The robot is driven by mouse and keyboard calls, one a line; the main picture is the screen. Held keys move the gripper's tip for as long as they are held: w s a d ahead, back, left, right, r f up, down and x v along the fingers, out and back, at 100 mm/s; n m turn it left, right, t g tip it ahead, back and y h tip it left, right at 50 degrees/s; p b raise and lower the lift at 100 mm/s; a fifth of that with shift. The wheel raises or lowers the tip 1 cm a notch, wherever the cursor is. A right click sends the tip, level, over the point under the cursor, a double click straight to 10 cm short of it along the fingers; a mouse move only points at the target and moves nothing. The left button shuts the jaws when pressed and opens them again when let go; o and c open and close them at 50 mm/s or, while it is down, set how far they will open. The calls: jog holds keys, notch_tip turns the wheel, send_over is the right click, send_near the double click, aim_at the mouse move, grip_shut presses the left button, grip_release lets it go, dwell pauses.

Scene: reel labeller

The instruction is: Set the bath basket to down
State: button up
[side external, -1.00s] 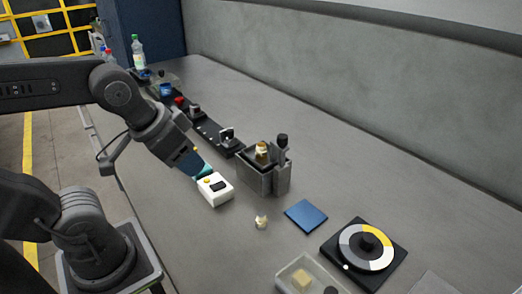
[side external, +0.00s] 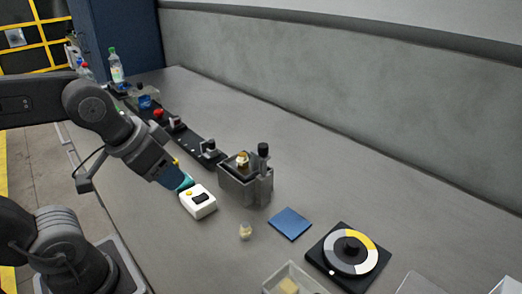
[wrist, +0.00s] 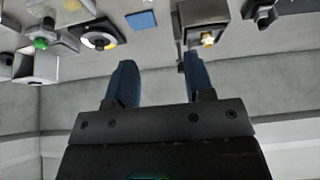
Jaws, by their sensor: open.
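The bath is a grey metal box (side external: 247,186) in the middle of the bench in the side view. An upright post with a black knob (side external: 263,150) stands at its right side. An amber and white item (side external: 242,160) shows at its open top; how high the basket sits is unclear. My gripper (side external: 182,181) is left of the bath, close to the white box, and apart from the bath in that view. In the wrist view my gripper (wrist: 159,62) has its two blue fingers spread with nothing between them. The bath (wrist: 205,14) appears beyond the right finger there.
A white box (side external: 198,201) with a dark button lies just beneath my gripper. A dark rail (side external: 190,138) with several fittings runs behind. A blue mat (side external: 290,224), a round dial (side external: 350,251) and a clear tray (side external: 270,281) lie to the right.

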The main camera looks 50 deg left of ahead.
jog(key=shift+o, duration=0.3)
jog(key=shift+o, duration=0.4)
jog(key=shift+w+r, duration=0.1)
jog(key=shift+r, duration=0.05)
notch_tip(320, 180, up, 6)
jog(key=n+g, duration=0.6)
jog(key=n, duration=0.1)
send_over(263, 145)
notch_tip(263, 145, down, 14)
jog(key=shift+r, duration=0.2)
jog(key=shift+c, duration=0.3)
grip_shut()
